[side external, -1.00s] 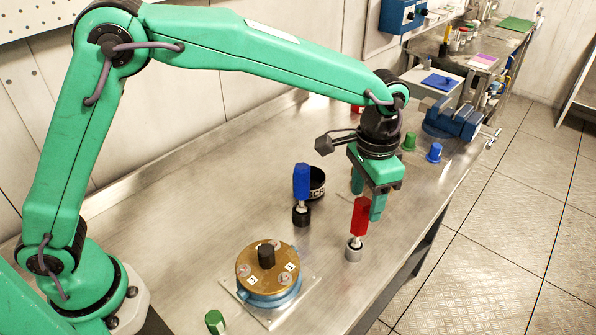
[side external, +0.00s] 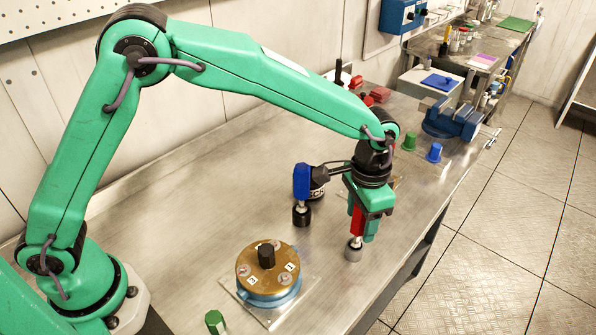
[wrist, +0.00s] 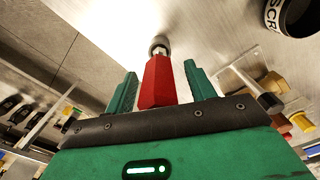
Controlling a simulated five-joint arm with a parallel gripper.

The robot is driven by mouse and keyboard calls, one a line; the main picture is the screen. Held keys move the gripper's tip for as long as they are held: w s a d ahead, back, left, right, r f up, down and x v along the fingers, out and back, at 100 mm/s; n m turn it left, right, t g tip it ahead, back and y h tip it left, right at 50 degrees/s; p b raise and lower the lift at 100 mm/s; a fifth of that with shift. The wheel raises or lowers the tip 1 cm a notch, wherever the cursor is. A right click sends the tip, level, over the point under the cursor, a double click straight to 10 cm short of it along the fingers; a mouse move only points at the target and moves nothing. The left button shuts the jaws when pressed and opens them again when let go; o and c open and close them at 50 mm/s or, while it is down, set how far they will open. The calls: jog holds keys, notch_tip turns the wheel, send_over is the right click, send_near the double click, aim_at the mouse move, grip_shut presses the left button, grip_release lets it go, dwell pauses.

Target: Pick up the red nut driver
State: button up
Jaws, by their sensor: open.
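The red nut driver (side external: 356,221) stands upright with its metal tip down in a small grey holder (side external: 353,250) on the steel bench. Its red handle also shows in the wrist view (wrist: 165,82), between the two fingers. My gripper (side external: 362,225) is lowered over the handle, pointing down. Its green fingers are open on either side of the handle in the wrist view (wrist: 160,88), with visible gaps to both. In the side view the fingers partly hide the handle.
A blue-handled driver (side external: 301,182) stands in a black holder to the left of my gripper, close to the wrist camera's arm. A brass-topped round housing (side external: 250,272) sits front left. Green (side external: 409,142) and blue (side external: 434,152) caps and a blue vise (side external: 462,122) stand behind.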

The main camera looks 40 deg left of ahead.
dwell(0.4)
jog(key=c, duration=1)
jog(key=shift+r, duration=0.15)
jog(key=shift+r, duration=0.35)
notch_tip(320, 180, up, 3)
jog(key=shift+r, duration=0.1)
jog(key=s+d+r, duration=0.5)
jog(key=s+r, duration=0.2)
jog(key=s, duration=0.3)
jog(key=shift+s+d, duration=0.15)
